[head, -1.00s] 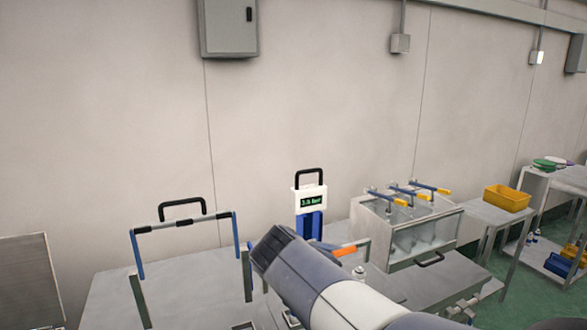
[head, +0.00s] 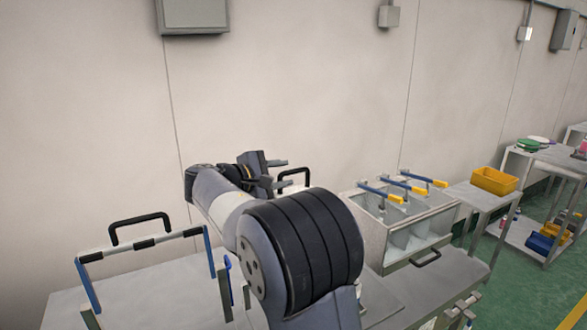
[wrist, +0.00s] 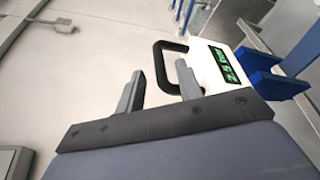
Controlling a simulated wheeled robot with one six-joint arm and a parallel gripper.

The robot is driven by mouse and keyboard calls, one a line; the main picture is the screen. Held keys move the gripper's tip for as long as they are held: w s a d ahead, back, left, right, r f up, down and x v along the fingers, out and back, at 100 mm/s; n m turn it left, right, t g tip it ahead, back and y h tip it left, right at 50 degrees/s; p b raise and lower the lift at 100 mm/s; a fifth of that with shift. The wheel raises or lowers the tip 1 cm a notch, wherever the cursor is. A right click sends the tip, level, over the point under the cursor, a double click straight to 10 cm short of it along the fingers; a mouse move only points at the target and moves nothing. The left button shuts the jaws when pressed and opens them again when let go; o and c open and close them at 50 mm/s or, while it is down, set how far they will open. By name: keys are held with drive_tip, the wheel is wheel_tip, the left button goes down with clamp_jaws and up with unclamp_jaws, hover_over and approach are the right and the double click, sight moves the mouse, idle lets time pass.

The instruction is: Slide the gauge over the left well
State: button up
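The gauge (wrist: 222,66) is a white block with a green-lit display that appears to read 2.5 bar. Its black loop handle (wrist: 157,66) points toward my gripper (wrist: 160,69). The gripper is open, one finger on each side of the handle in the picture; I cannot tell whether either touches it. In the head view my gripper (head: 277,173) is beside the handle (head: 293,174), and my arm hides the gauge body. The blue stand (wrist: 272,75) is beside the gauge in the wrist view. I cannot make out the left well; my arm covers that part of the bench.
A frame with blue posts and a black-and-silver bar (head: 140,244) stands on the bench at left. A clear-sided box with blue-handled clamps (head: 425,225) stands to the right. A yellow bin (head: 494,181) is on a side table. The wall is close behind.

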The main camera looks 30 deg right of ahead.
sight(288, 172)
drive_tip(key=p+x, duration=0.1)
drive_tip(key=x, duration=0.3)
drive_tip(key=shift+w+d+f, duration=0.1)
drive_tip(key=shift+d, duration=0.3)
clamp_jaws()
drive_tip(key=shift+a, duration=0.1)
